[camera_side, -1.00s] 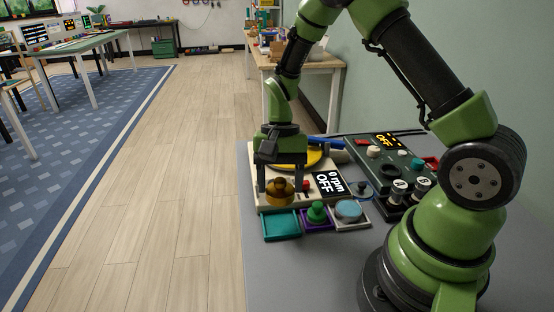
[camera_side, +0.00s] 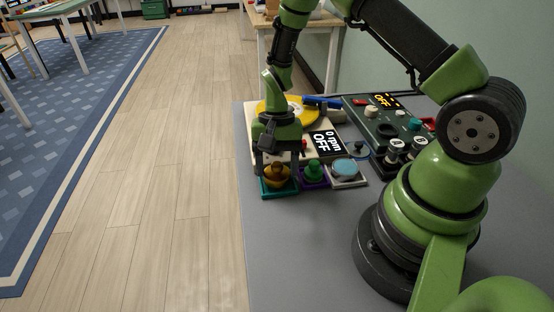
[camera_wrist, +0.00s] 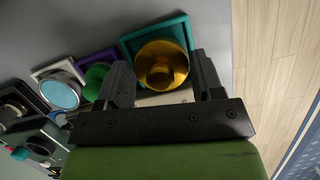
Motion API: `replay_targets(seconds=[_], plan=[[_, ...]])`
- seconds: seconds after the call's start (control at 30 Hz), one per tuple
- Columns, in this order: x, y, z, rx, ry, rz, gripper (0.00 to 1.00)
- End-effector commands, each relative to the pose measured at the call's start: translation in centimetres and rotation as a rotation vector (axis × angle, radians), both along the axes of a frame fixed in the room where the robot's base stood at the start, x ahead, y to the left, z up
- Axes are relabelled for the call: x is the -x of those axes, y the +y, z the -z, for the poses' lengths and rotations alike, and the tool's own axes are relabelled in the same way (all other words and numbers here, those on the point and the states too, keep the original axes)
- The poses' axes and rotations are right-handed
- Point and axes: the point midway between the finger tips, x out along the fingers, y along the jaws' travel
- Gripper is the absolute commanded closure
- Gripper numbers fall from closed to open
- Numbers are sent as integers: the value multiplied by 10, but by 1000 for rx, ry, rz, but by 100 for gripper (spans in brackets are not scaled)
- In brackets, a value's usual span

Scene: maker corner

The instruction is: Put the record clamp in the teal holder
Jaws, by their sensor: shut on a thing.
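The record clamp (camera_side: 277,177) is a gold, stepped round piece between the two fingers of my gripper (camera_side: 277,170), which is shut on it. It is at the teal holder (camera_side: 282,194), a square tray at the left end of the row of holders. In the wrist view the clamp (camera_wrist: 161,67) appears inside the outline of the teal holder (camera_wrist: 128,45), with the fingers (camera_wrist: 163,85) on either side. Whether the clamp touches the holder's floor is hidden.
A purple holder with a green piece (camera_side: 313,172) and a pale holder with a blue-topped disc (camera_side: 346,169) stand to the right. Behind is a cream turntable with a yellow record (camera_side: 290,112). A dark control box (camera_side: 385,125) is at the right. The grey table front is clear.

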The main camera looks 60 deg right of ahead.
Motion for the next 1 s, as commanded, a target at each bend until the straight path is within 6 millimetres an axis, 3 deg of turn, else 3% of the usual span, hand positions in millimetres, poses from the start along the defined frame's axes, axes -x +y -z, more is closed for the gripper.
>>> replay_targets(seconds=[0.9, 0.93, 1.0], plan=[[0, 0, 10, -1, 1, 1, 70], [0, 0, 10, -1, 0, 1, 32], [0, 0, 10, -1, -1, 0, 16]])
